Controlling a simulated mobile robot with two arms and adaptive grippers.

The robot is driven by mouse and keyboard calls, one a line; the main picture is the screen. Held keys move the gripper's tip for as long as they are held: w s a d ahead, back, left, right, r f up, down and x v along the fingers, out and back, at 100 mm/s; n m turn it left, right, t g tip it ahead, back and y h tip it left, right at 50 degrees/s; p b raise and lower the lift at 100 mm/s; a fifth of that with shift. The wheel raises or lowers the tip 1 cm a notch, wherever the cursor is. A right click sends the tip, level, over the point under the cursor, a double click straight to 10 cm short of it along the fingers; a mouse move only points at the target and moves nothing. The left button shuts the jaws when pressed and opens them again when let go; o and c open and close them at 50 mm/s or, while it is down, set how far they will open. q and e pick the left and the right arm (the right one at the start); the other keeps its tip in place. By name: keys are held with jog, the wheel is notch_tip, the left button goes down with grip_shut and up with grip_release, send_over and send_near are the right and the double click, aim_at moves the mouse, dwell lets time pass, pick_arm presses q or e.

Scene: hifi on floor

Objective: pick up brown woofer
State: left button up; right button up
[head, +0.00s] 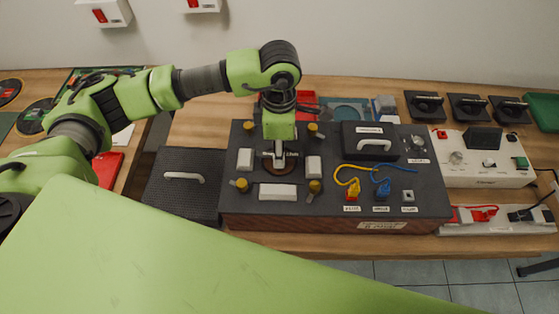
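A brown round part, which looks like the brown woofer (290,164), sits in the top of a dark box-shaped hi-fi unit (335,205). My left gripper (279,152) points down directly over the brown part and hides its middle. The fingers are small and seen from above, so I cannot tell whether they are open, shut or touching the part. My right gripper is not in view.
Several yellow knobs (314,186) and white blocks (277,191) surround the brown part. A dark lid with a white handle (184,178) lies left of the unit. Yellow and blue cables (380,168), a black handled block (373,145) and a white switch box (484,160) are to the right.

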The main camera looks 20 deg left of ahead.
pick_arm(q)
notch_tip(320, 180, down, 2)
jog(key=shift+f, duration=0.15)
jog(key=shift+f+b, duration=0.2)
jog(key=shift+b, duration=0.25)
dwell(0.6)
